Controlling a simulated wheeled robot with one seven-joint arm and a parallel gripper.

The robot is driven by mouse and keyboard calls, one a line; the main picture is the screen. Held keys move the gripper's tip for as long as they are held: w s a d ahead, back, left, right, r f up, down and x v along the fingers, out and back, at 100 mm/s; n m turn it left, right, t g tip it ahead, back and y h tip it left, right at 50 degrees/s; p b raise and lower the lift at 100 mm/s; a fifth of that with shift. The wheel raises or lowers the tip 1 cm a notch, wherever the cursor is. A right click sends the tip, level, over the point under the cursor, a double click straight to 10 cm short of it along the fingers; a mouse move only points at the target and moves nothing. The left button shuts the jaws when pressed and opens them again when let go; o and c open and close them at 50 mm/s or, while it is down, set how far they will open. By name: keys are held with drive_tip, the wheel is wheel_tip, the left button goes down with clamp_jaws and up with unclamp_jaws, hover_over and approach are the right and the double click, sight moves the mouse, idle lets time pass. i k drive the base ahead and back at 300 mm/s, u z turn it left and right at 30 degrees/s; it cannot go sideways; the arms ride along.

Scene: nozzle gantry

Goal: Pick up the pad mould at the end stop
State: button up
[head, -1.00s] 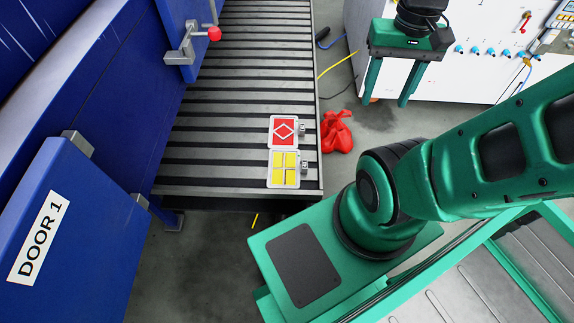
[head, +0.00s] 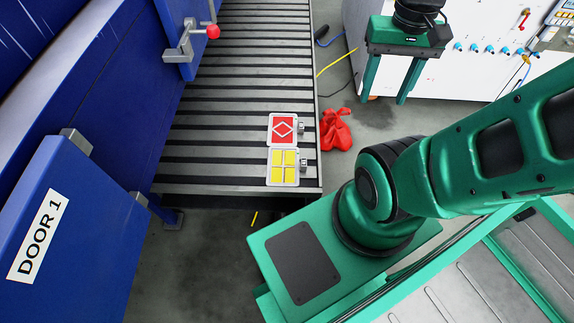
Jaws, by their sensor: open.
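Two small square plates lie side by side on the slatted roller conveyor (head: 215,155), near its front end. The nearer one, with four yellow squares on a pale plate (head: 284,167), lies closest to the conveyor's front edge. I cannot tell for sure which is the pad mould.
A blue machine with an open panel marked DOOR 1 (head: 40,235) stands at left. A red-knobbed latch (head: 212,32) juts over the conveyor. A red crumpled object (head: 335,130) lies on the floor right of it.

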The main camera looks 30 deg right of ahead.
sight(285, 166)
drive_tip(key=z, duration=0.8)
drive_tip(key=k, duration=0.6)
drive_tip(key=u, duration=0.4)
